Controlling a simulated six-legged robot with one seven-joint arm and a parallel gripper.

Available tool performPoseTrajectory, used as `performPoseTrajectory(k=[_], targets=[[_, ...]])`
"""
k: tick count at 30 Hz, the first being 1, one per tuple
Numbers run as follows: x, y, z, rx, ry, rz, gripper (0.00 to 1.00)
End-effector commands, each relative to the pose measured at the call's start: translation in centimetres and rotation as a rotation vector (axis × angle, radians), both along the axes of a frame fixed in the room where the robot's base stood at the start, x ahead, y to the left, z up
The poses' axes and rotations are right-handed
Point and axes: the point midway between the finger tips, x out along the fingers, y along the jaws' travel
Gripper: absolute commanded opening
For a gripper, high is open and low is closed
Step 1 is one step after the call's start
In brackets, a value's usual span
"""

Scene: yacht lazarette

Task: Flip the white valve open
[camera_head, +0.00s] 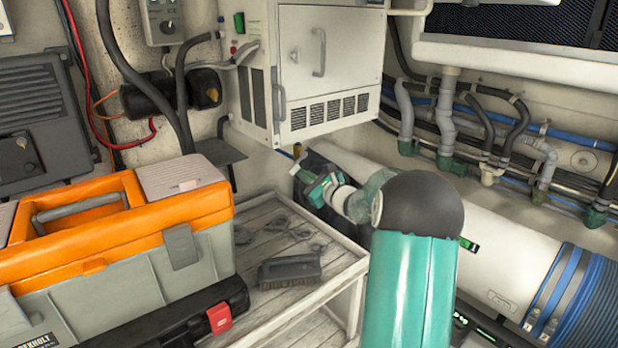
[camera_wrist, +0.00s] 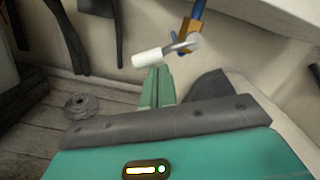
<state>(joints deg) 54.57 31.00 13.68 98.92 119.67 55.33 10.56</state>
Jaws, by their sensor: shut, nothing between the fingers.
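The white valve handle (camera_wrist: 150,58) shows in the wrist view as a short white grip on a metal lever, pointing left from a brass valve body (camera_wrist: 187,36) on a blue pipe (camera_wrist: 198,10). My gripper (camera_wrist: 159,70) has its green fingers together and empty. The fingertips are just below the handle in the picture; I cannot tell if they touch it. In the head view, my gripper (camera_head: 295,170) reaches below the white cabinet, close to the small brass valve body (camera_head: 297,150). The white handle is too small to make out there.
An orange and grey toolbox (camera_head: 150,235) stands at left on the slatted wooden bench (camera_head: 330,268), with a dark brush (camera_head: 289,270) beside it. A white cabinet (camera_head: 330,65) hangs above my gripper. A large white cylinder (camera_head: 510,255) lies to the right.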

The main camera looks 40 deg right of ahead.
Motion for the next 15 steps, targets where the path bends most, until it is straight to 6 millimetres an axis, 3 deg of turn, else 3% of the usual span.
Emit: performPoseTrajectory(k=[15], targets=[[0.0,1.5,1.7,0.389,0.011,0.001,0.0]])
